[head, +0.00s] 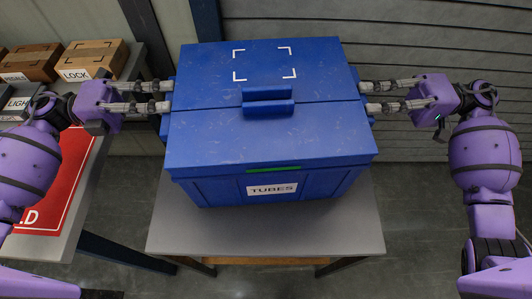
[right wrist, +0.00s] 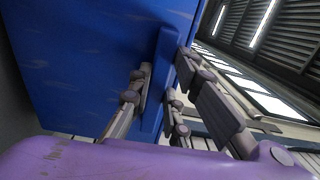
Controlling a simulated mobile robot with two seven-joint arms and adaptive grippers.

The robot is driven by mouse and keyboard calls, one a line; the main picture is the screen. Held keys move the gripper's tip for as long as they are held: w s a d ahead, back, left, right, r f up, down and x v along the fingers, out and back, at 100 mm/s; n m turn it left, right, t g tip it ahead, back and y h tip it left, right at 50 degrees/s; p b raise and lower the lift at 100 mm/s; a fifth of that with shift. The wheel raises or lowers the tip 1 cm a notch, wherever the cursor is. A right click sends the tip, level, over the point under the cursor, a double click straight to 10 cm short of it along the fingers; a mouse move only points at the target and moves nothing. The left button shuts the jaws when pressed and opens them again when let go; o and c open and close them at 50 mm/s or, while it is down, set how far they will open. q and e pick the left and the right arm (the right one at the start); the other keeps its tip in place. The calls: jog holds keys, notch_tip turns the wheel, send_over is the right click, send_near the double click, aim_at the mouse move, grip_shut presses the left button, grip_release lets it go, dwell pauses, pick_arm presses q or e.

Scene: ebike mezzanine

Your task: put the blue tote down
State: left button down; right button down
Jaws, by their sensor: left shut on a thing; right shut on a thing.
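The blue tote (head: 325,135) has a closed two-flap lid, a raised handle in the middle and a white TUBES label on its front. It is upright over a small grey table (head: 270,232); I cannot tell whether its bottom touches the tabletop. My left gripper (head: 166,96) is shut on the tote's left side grip. My right gripper (head: 368,97) is shut on the right side grip. In the right wrist view the fingers (right wrist: 158,92) close around a blue flange of the tote (right wrist: 90,65). The tote's underside is hidden.
A grey slatted wall (head: 440,40) stands behind. Grey floor (head: 415,220) is open to the right of the table.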

pick_arm(q)
jog(key=shift+w+f, duration=0.1)
jog(key=shift+f, duration=0.45)
pick_arm(e)
jog(key=shift+w+f, duration=0.1)
jog(key=shift+f, duration=0.45)
pick_arm(q)
jog(key=c, duration=2)
grip_release()
jog(key=shift+f, duration=0.25)
pick_arm(e)
jog(key=c, duration=2)
grip_release()
jog(key=shift+f, duration=0.3)
pick_arm(q)
jog(key=o, duration=0.3)
pick_arm(e)
jog(key=o, duration=0.3)
pick_arm(q)
jog(key=shift+o, duration=0.3)
jog(key=shift+s, duration=0.25)
pick_arm(e)
jog(key=shift+o, duration=0.3)
jog(key=shift+s, duration=0.25)
pick_arm(q)
jog(key=shift+w, duration=0.1)
pick_arm(e)
jog(key=shift+w, duration=0.1)
